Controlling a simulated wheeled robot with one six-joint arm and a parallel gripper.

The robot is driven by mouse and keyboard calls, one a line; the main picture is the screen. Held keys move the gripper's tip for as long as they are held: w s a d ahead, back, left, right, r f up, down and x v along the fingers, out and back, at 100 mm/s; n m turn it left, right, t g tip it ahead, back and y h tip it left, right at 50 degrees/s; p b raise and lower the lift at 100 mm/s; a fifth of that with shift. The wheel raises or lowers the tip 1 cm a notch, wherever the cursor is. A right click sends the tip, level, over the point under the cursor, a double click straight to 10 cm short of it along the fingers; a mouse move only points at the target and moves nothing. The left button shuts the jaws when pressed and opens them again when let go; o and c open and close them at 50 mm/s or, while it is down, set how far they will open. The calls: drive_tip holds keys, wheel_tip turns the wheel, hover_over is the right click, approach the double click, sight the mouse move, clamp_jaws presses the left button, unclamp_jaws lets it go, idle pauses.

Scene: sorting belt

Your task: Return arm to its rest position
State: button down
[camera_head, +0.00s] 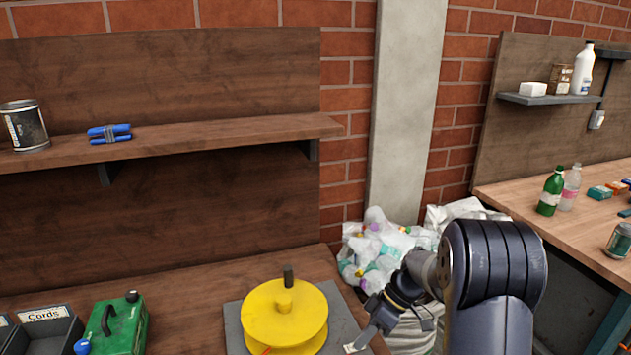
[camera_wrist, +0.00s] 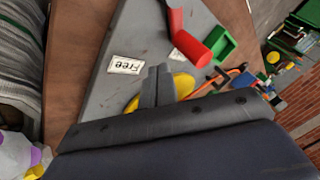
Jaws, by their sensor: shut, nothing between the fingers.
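My arm comes in from the lower right of the head view, in front of the bags by the pillar. My gripper (camera_head: 355,345) hangs low at the right edge of the grey plate (camera_head: 350,318), beside the yellow reel (camera_head: 285,312). In the wrist view my gripper's two fingers (camera_wrist: 158,75) are together with nothing between them. A red handle (camera_wrist: 190,40) and a green tray (camera_wrist: 222,45) lie beyond.
A green canister (camera_head: 118,325) and a bin marked "Cords" (camera_head: 45,335) stand at the left. A shelf (camera_head: 200,143) holds a can (camera_head: 24,126) and blue clips (camera_head: 110,134). Plastic bags (camera_head: 375,245) sit by the pillar (camera_head: 405,110). A bench (camera_head: 590,225) with bottles is at right.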

drive_tip(key=m, duration=0.1)
drive_tip(key=s+d+r+m+t+p, duration=0.1)
drive_tip(key=shift+d+m+t+y+p, duration=0.15)
drive_tip(key=shift+m+t+y+p, duration=0.15)
drive_tip(key=shift+w+d+f+m+t+p, duration=0.1)
drive_tip(key=shift+w+d+m+t+p, duration=0.15)
drive_tip(key=shift+d+m+p, duration=0.15)
drive_tip(key=shift+w+d+f+m+t+p, duration=0.1)
drive_tip(key=shift+d+m+t+p, duration=0.2)
drive_tip(key=shift+m+p, duration=0.2)
drive_tip(key=shift+s+d+m+t+p, duration=0.2)
drive_tip(key=shift+d+m+t+p, duration=0.45)
drive_tip(key=shift+m+p, duration=0.5)
drive_tip(key=d, duration=0.1)
drive_tip(key=w+d+b, duration=0.2)
drive_tip(key=shift+f, duration=0.35)
drive_tip(key=v, duration=0.7)
drive_tip(key=shift+b, duration=0.35)
drive_tip(key=shift+n, duration=0.25)
